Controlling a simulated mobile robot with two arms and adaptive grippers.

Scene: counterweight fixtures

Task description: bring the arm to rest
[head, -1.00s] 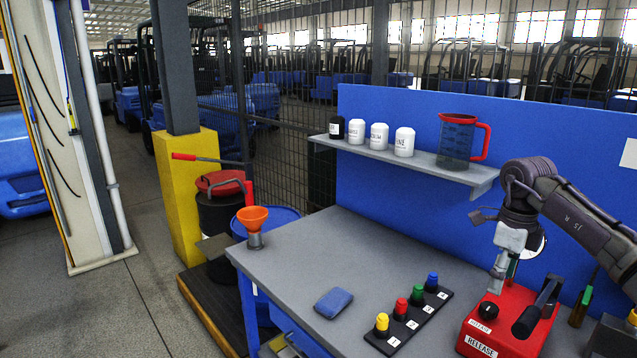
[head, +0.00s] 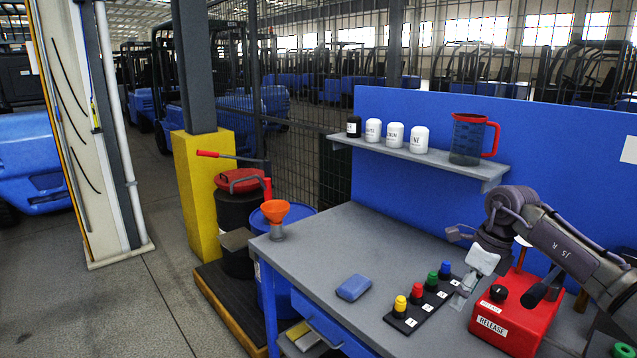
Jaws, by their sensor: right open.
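My right arm (head: 573,243) comes in from the right over the grey workbench (head: 350,235). My right gripper (head: 463,292) is open and points down, with nothing seen between its fingers. In the picture it is between the blue knob on the black strip and the red release box (head: 512,318). Whether it touches either one I cannot tell. The red box has a black knob (head: 499,293) and a black-gripped lever (head: 540,290), partly hidden by my arm. My left gripper is out of view.
The black strip (head: 398,324) carries several coloured knobs. A blue pad (head: 353,287) lies to its left. An orange funnel (head: 276,211) stands at the bench's left corner. A shelf (head: 440,158) holds white bottles and a red-handled jug (head: 470,138). The bench's middle is clear.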

